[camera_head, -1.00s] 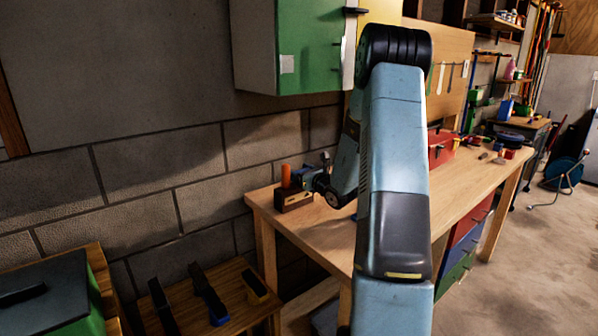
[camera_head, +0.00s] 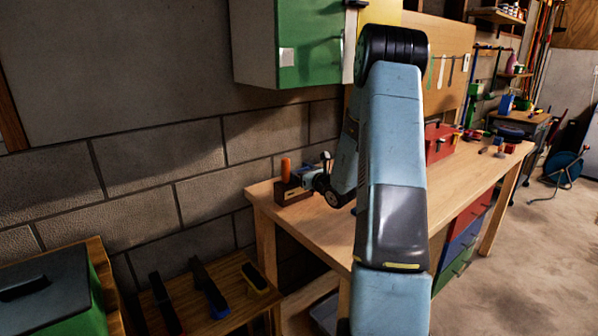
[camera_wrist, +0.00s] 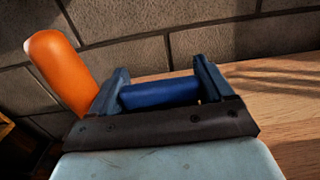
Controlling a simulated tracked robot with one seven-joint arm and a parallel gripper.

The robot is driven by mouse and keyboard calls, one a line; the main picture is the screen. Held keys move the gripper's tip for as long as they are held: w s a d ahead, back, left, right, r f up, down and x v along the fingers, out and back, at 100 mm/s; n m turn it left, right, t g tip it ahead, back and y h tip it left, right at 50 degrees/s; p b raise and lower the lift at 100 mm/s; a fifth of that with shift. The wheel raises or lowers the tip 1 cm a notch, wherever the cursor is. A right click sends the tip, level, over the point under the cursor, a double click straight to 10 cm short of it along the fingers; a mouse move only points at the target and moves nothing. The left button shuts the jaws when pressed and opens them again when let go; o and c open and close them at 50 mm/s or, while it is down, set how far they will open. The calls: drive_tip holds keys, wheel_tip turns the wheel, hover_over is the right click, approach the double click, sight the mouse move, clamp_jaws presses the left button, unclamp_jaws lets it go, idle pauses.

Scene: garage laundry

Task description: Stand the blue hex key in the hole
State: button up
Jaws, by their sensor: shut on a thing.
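The blue hex key (camera_wrist: 160,94) shows in the wrist view as a thick blue handle lying crosswise between my fingers. My gripper (camera_wrist: 162,82) is shut on it. Its metal shaft cannot be made out. In the head view my gripper (camera_head: 305,180) is at the far left end of the workbench, close beside a small dark wooden block (camera_head: 292,194). An orange handle (camera_head: 285,170) stands upright on this block; it also shows large at the left of the wrist view (camera_wrist: 62,72). The hole is not visible, and my gripper hides part of the block.
The wooden workbench (camera_head: 400,205) has clear room to the right of my gripper. A block wall (camera_head: 215,195) rises close behind. A green cabinet (camera_head: 305,45) hangs above. A red toolbox (camera_head: 438,143) stands farther along the bench. A low wooden rack (camera_head: 185,290) stands in front at left.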

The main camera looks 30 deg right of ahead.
drive_tip(key=o, duration=0.9)
drive_tip(key=shift+o, duration=0.2)
drive_tip(key=v, duration=1.3)
drive_tip(key=shift+s+d, duration=0.15)
drive_tip(key=shift+s, duration=0.25)
